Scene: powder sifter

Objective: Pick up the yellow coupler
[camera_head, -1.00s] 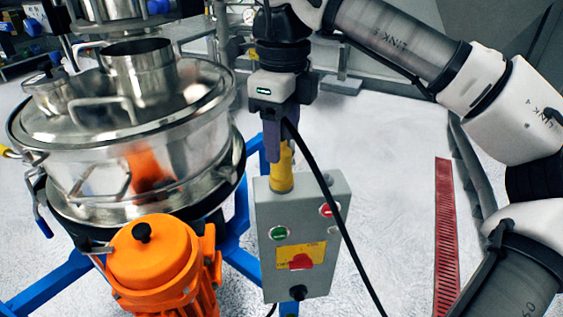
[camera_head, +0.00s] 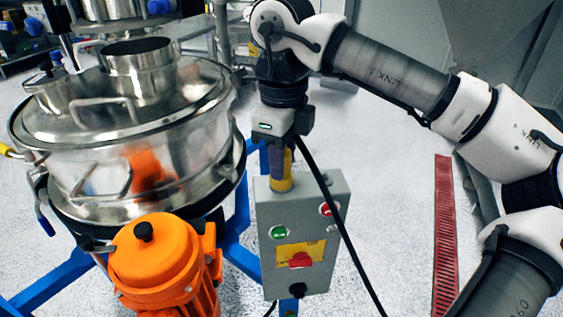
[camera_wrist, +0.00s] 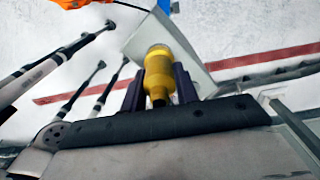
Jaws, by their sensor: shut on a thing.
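The yellow coupler (camera_head: 282,180) shows in the head view at the top edge of the grey control box. I cannot tell whether it rests on the box. In the wrist view the coupler (camera_wrist: 161,65) is a yellow cylinder with a wider far end and a narrower neck. My gripper (camera_head: 275,162) is above it, pointing down. In the wrist view its dark purple fingers (camera_wrist: 159,82) stand on both sides of the coupler and are shut on it. The fingers hide part of the coupler's upper end in the head view.
The grey control box (camera_head: 330,240) has green and red buttons and a red knob on a yellow plate. A steel sifter (camera_head: 90,160) stands close on the left, with an orange motor (camera_head: 150,260) in front. Blue frame legs (camera_head: 240,240) run below.

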